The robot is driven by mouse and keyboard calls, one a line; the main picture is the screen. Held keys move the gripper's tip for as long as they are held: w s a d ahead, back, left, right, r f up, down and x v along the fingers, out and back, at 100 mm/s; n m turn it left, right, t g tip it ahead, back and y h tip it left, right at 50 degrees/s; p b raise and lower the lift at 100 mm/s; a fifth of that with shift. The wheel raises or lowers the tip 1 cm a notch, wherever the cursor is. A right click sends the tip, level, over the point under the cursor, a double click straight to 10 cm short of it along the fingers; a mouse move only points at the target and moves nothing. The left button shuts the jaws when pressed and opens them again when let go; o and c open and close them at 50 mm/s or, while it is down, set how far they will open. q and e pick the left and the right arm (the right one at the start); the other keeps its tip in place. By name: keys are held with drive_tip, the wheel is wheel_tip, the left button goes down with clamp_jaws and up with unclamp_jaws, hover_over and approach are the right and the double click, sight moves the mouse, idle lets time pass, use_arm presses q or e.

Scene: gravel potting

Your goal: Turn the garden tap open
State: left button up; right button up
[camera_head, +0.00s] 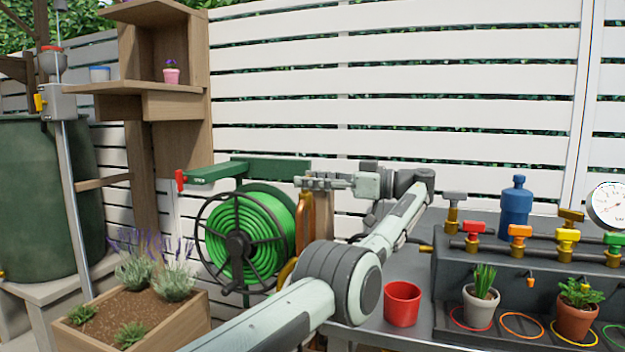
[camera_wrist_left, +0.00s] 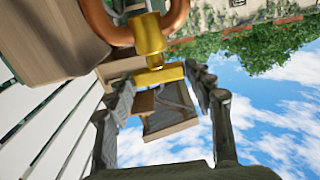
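The garden tap (camera_wrist_left: 150,35) is brass with a bar-shaped brass handle (camera_wrist_left: 158,76), and sits by a thick copper pipe (camera_wrist_left: 100,15) on a wooden post. In the head view the copper pipe (camera_head: 305,215) shows just below my gripper; the tap itself is largely hidden there. My left gripper (camera_head: 306,182) points left at the top of the post. In the left wrist view its two fingers (camera_wrist_left: 165,95) are spread apart, with the handle in front of and between the tips. I cannot tell whether they touch it. My right gripper is not in view.
A hose reel (camera_head: 240,243) with green hose hangs under a green arm beside the post. A workbench (camera_head: 375,318) carries a red cup (camera_head: 402,303), a blue bottle (camera_head: 515,205), potted plants and a row of coloured valves. A wooden planter (camera_head: 185,325) stands at lower left.

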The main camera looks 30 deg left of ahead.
use_arm(q)
drive_tip(key=o, duration=0.4)
drive_tip(key=shift+f, duration=0.1)
drive_tip(key=shift+t, duration=0.3)
